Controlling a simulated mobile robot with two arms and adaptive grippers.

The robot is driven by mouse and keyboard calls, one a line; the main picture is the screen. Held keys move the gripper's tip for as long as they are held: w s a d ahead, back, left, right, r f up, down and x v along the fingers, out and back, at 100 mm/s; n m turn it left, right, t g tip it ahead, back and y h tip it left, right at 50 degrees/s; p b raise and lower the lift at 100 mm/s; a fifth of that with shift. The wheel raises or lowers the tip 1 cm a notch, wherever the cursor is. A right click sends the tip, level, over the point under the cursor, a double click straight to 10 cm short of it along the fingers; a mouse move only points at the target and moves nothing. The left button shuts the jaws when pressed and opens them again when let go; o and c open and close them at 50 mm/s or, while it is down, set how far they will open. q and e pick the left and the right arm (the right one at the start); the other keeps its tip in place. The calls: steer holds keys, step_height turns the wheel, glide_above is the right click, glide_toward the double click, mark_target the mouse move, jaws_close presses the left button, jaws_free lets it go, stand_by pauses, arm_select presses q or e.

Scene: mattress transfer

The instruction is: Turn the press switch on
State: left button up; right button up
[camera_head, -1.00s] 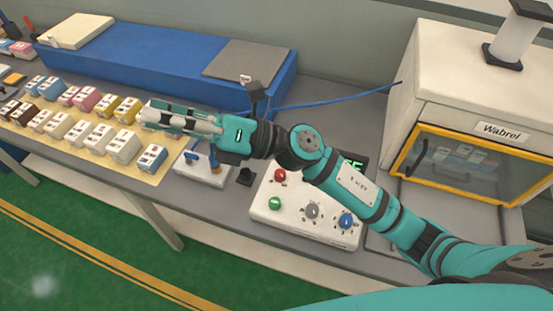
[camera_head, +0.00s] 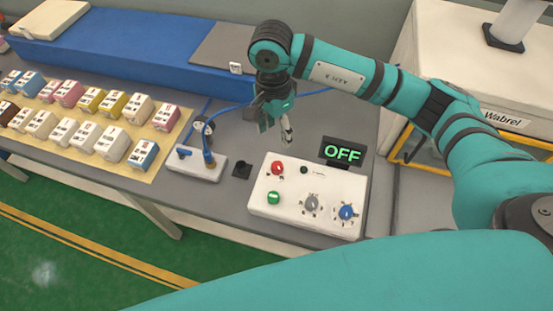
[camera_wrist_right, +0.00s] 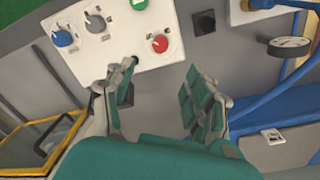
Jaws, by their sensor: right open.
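The white control panel (camera_head: 262,207) lies on the grey bench and carries a red button (camera_head: 277,168), a green button (camera_head: 273,198), a grey knob (camera_head: 311,204) and a blue knob (camera_head: 346,212). A black display (camera_head: 343,151) behind it reads "OFF" in green. My right gripper (camera_head: 287,132) hangs pointing down just behind the panel's back left part, apart from the buttons. In the right wrist view my right gripper (camera_wrist_right: 160,88) is open and empty, with the red button (camera_wrist_right: 159,44) beyond its fingers. My left gripper is not in view.
A small white block with a blue lever (camera_head: 207,170) and a gauge stand left of the panel. Several coloured boxes sit on a yellowish mat (camera_head: 137,173). A blue machine (camera_head: 120,50) is behind, and a white cabinet (camera_head: 433,65) stands at right.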

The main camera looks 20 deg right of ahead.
mark_target(277, 165)
steer(key=f+p, duration=0.1)
steer(key=f, duration=0.3)
steer(key=f+p, duration=0.1)
steer(key=f, duration=0.3)
steer(key=f+p, duration=0.1)
steer(key=f, duration=0.4)
steer(key=shift+s+p, duration=0.25)
steer(key=shift+p, duration=0.15)
steer(key=shift+d+f, duration=0.1)
steer(key=shift+f, duration=0.35)
jaws_close()
